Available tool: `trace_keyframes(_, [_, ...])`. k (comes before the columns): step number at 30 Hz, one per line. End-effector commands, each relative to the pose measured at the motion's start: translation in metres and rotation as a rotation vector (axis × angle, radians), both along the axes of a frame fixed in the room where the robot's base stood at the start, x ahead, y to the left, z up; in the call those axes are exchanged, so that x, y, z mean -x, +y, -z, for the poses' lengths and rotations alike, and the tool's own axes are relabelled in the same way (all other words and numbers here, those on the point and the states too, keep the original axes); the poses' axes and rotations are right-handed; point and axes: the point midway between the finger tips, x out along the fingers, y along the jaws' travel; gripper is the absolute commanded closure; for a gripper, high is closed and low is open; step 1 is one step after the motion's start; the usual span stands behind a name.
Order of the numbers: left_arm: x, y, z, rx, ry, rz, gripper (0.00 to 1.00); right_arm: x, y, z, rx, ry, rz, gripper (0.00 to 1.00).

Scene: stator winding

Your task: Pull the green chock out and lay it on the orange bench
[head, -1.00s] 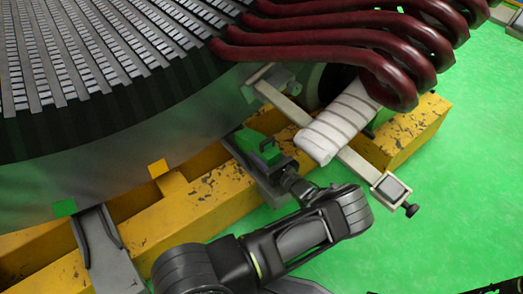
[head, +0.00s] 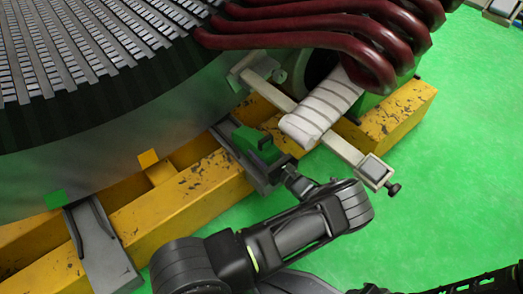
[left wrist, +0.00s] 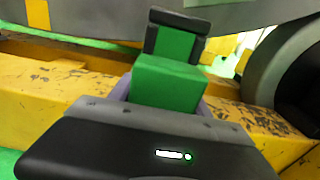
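The green chock (head: 257,143) sits on a grey support at the foot of the large round stator, over the yellow beam. My left gripper (head: 266,166) is at the chock's outer end. Its fingers flank the chock closely on both sides and look shut on it; the fingertips are partly hidden. I make out no separate orange bench.
A clamp bar (head: 345,152) sticks out to the right. Yellow beams (head: 195,195) and another grey support (head: 105,255) lie left.

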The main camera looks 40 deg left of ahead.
Motion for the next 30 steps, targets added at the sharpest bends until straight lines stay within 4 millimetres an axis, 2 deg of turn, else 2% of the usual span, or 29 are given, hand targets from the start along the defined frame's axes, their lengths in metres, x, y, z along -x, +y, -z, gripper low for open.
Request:
trace_keyframes(1, [0.000, 0.000, 0.000, 0.000, 0.000, 0.000, 0.39, 0.000, 0.000, 0.000, 0.000, 0.000, 0.000, 0.64])
trace_keyframes(8, [0.000, 0.000, 0.000, 0.000, 0.000, 0.000, 0.20, 0.000, 0.000, 0.000, 0.000, 0.000, 0.000, 0.64])
trace_keyframes(19, [0.001, -0.005, -0.001, 0.000, 0.000, 0.001, 0.20, 0.000, 0.000, -0.002, 0.000, 0.000, 0.000, 0.64])
trace_keyframes(23, [0.004, -0.018, -0.002, 0.001, 0.000, 0.002, 0.20, 0.001, 0.000, -0.007, 0.001, 0.001, 0.000, 0.64])
trace_keyframes(30, [0.014, -0.055, -0.002, 0.001, -0.001, 0.003, 0.20, 0.003, 0.001, -0.016, 0.003, 0.002, -0.002, 0.64])
